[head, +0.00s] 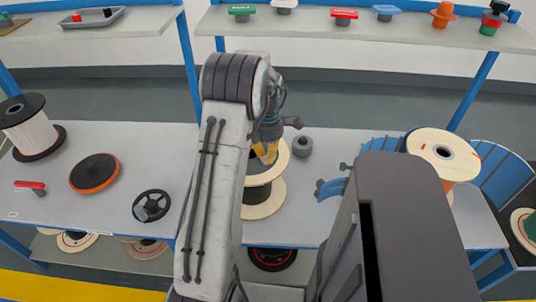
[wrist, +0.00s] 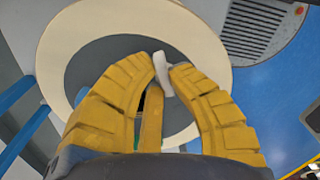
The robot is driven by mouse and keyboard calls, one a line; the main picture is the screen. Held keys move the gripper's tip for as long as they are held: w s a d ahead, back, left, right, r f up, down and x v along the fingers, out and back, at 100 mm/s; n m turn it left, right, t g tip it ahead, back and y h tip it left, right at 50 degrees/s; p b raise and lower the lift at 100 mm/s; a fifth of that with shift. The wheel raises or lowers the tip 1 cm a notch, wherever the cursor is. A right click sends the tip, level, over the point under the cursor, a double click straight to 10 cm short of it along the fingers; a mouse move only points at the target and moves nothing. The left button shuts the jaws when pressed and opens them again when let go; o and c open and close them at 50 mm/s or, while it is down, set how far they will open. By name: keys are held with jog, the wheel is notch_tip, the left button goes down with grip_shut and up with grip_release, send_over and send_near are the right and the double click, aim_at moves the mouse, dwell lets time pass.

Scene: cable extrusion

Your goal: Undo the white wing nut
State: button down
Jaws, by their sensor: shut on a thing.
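The white wing nut (wrist: 163,68) shows in the wrist view as a small pale piece between the tips of my yellow fingers. My gripper (wrist: 166,82) is shut on it. Behind it lies the round cream flange of a spool (wrist: 215,45) with a grey centre. In the head view my gripper (head: 266,152) points down over the wooden spool (head: 262,205) on the middle of the table. The wing nut is hidden there by my fingers and arm. I cannot tell whether it is still threaded on.
A small grey knob (head: 302,146) stands just right of the spool. A black handwheel (head: 152,205), an orange-rimmed disc (head: 95,173) and a white spool (head: 32,130) are to the left. A blue holder carries a cream spool (head: 443,150) at right. Shelves run behind.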

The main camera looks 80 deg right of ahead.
jog(key=shift+w+n, duration=0.1)
jog(key=shift+n, duration=1.9)
jog(key=c, duration=1.2)
grip_release()
jog(key=shift+d, duration=0.1)
jog(key=shift+o, duration=0.2)
notch_tip(320, 180, up, 12)
